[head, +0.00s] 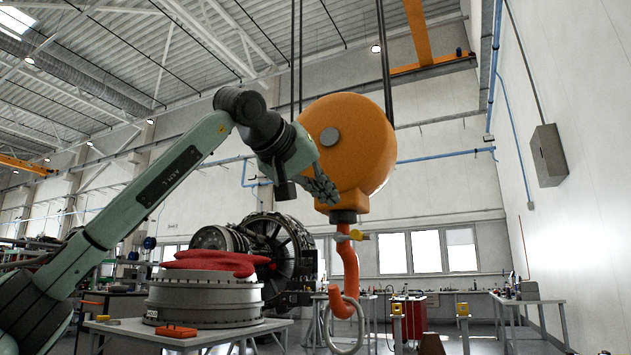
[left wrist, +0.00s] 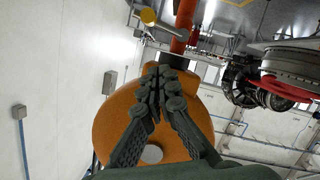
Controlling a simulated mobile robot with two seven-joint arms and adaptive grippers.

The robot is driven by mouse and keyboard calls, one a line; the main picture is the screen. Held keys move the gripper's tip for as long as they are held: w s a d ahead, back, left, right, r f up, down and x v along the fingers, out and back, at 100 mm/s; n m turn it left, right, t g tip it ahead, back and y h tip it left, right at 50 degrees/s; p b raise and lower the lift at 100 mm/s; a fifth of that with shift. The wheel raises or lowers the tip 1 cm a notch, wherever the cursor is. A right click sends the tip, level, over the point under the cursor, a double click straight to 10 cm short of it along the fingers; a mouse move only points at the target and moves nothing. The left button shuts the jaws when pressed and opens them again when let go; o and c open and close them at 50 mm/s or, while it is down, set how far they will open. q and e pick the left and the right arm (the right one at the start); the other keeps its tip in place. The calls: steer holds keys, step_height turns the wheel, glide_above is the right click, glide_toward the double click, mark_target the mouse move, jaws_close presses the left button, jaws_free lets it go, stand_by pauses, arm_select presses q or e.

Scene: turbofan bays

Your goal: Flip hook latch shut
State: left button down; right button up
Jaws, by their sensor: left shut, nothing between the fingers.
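The crane hook block (head: 352,140) is a big orange body on dark cables. Its orange-red hook (head: 350,272) hangs below, and a metal ring (head: 342,338) hangs in the hook's bowl. A light lever with a yellow end, seemingly the hook latch (head: 357,235), sticks out to the right of the upper shank. In the left wrist view the yellow end (left wrist: 148,16) shows beside the hook shank (left wrist: 185,18). My left gripper (head: 327,190) is shut and empty, in front of the block's lower left, above the latch. Its closed fingertips (left wrist: 167,76) show against the orange block. Contact cannot be told.
A round grey engine casing (head: 203,298) with red cloth (head: 210,262) stands on a table at lower left. A turbofan engine (head: 272,245) is behind. Yellow-topped posts (head: 397,312) and a side table (head: 530,302) stand at right. Open air surrounds the hook's right side.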

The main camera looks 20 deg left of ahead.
mark_target(352, 236)
arm_select(q)
steer(key=w+f, duration=0.1)
steer(key=w+d+f, duration=0.1)
steer(key=f, duration=0.1)
steer(key=d+f, duration=0.1)
steer(key=shift+w+d+f+b, duration=0.1)
steer(key=shift+w+f+b, duration=0.1)
steer(key=shift+w+b, duration=0.2)
arm_select(e)
steer(key=shift+s+d+r, duration=0.1)
steer(key=shift+s+r, duration=0.1)
steer(key=shift+r, duration=0.5)
steer(key=shift+r, duration=0.1)
